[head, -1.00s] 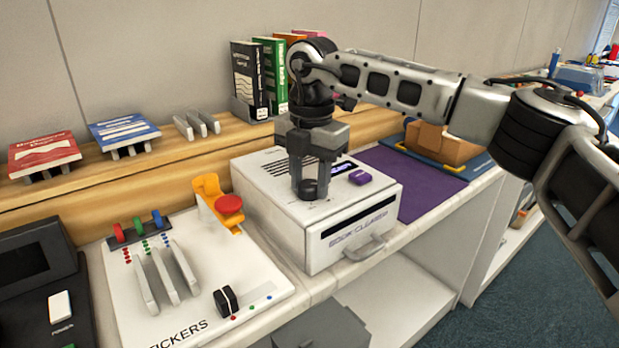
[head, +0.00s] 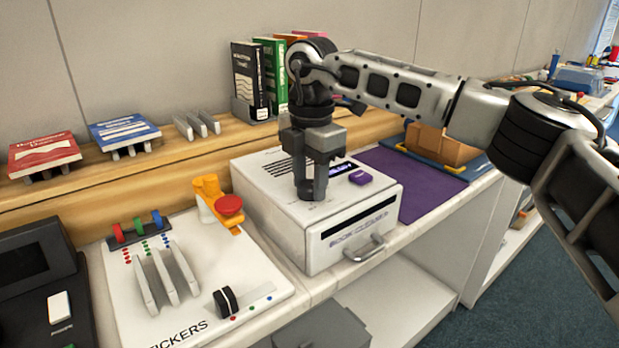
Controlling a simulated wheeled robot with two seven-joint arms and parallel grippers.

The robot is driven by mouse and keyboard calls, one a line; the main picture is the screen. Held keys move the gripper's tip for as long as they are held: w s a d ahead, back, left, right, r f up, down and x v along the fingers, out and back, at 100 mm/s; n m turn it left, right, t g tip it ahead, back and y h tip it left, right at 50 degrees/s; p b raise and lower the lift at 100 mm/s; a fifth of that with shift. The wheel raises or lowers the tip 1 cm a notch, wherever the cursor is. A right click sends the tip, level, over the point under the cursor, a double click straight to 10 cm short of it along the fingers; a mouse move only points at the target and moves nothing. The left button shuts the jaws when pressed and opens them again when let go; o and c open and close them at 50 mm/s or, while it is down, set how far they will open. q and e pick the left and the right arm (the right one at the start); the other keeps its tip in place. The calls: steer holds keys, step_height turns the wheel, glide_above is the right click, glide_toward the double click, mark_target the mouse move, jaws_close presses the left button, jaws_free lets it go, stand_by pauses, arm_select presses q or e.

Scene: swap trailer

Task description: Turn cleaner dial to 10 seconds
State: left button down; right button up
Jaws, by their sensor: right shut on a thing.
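The white book cleaner (head: 280,225) stands on the counter at the middle of the head view. It has a dark front slot, a front handle, a purple button (head: 360,178) and a small lit display (head: 340,168) whose text is too small to read. My right gripper (head: 312,188) points straight down onto the cleaner's top, left of the display. It is shut on the dark round dial (head: 310,193), which is mostly hidden by the fingers. The dial's setting cannot be read. My left gripper is not in view.
A white sticker board (head: 190,275) with levers, a black knob and an orange piece with a red button lies to the left. A purple mat (head: 415,180) and a brown box (head: 443,146) are to the right. Books stand on the wooden ledge behind.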

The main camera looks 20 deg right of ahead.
mark_target(311, 185)
steer(key=shift+r, duration=0.1)
steer(key=o, duration=1)
arm_select(q)
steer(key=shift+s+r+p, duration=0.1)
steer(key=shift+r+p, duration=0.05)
steer(key=shift+p, duration=0.6)
arm_select(e)
steer(key=r, duration=1.6)
steer(key=shift+s+d, duration=0.1)
steer(key=shift+s, duration=0.1)
steer(key=shift+f, duration=0.1)
